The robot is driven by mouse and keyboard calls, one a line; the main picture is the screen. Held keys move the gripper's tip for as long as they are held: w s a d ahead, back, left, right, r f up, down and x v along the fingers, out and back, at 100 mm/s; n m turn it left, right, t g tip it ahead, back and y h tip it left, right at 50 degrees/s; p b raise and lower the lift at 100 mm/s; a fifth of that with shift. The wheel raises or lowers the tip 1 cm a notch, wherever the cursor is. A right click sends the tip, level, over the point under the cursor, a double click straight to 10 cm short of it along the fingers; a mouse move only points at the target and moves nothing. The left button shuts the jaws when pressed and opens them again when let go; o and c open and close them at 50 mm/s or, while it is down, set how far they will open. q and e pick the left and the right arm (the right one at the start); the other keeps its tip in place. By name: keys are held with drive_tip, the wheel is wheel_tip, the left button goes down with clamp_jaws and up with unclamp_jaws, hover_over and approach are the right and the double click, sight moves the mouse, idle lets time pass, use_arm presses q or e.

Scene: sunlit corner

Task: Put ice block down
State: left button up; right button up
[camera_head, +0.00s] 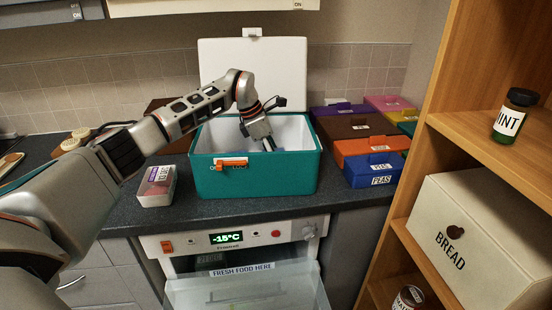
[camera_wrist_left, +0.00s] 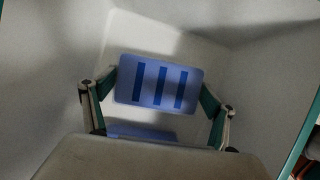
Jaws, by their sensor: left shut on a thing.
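A teal cooler box (camera_head: 255,182) with a white inside stands on the dark counter. Its white lid (camera_head: 255,75) is open, upright at the back. My left gripper (camera_head: 268,143) reaches down into the cooler. In the left wrist view, the gripper (camera_wrist_left: 160,90) is shut on a blue ice block (camera_wrist_left: 152,82) with three dark stripes, one finger at each side. The cooler's pale inner walls surround it. A second blue surface (camera_wrist_left: 140,133) shows below the block, partly hidden by my gripper; I cannot tell whether they touch. My right gripper is not in view.
An open appliance (camera_head: 245,288) with a -15°C display is below. A wooden shelf (camera_head: 490,150) bounds the right side.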

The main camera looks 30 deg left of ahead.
use_arm(q)
drive_tip(key=shift+f, duration=0.15)
drive_tip(key=o, duration=1.3)
drive_tip(key=shift+f, duration=0.1)
drive_tip(key=shift+c, duration=0.2)
drive_tip(key=shift+r, duration=0.35)
drive_tip(key=v, duration=1.2)
